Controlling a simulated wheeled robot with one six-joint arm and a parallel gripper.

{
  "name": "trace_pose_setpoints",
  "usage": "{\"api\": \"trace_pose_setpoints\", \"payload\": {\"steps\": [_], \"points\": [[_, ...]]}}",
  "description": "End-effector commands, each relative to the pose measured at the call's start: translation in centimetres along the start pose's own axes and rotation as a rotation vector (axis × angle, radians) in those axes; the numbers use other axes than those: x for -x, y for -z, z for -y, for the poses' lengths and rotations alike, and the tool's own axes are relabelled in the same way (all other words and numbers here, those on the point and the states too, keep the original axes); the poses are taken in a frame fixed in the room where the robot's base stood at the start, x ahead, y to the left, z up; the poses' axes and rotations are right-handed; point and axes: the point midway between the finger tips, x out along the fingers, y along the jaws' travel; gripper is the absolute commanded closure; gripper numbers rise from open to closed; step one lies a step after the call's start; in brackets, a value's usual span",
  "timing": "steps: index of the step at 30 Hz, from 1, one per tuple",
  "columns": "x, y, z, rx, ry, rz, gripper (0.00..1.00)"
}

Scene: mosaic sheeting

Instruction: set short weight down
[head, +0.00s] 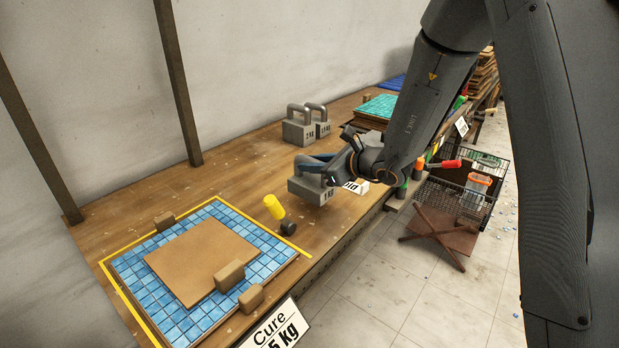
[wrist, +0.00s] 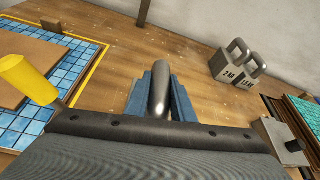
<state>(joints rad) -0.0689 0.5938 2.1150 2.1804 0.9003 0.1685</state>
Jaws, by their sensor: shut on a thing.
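A grey block weight (head: 312,190) marked 1 KG is in my gripper (head: 330,163), over the bench near its front edge. In the wrist view the weight's metal handle (wrist: 159,88) sits between the two blue fingers of my gripper (wrist: 160,100). The weight's body is hidden there, and I cannot tell whether its base touches the bench. The blue tile sheet (head: 219,216) lies at the front left inside a yellow line. A brown board (head: 200,262) lies on the sheet, with no weight on it.
Two grey weights (head: 298,130) stand at the back of the bench (head: 240,170). A yellow-handled mallet (head: 273,206) lies between sheet and held weight.

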Motion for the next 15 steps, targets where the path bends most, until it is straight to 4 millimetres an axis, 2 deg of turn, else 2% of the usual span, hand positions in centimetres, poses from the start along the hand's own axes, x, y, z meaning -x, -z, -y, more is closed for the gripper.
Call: {"api": "trace_pose_setpoints", "payload": {"steps": [5, 15], "points": [[-0.3, 0.7, 0.0, 0.001, 0.002, 0.004, 1.00], [-1.5, 3.9, -0.5, 0.000, 0.005, 0.004, 1.00]]}}
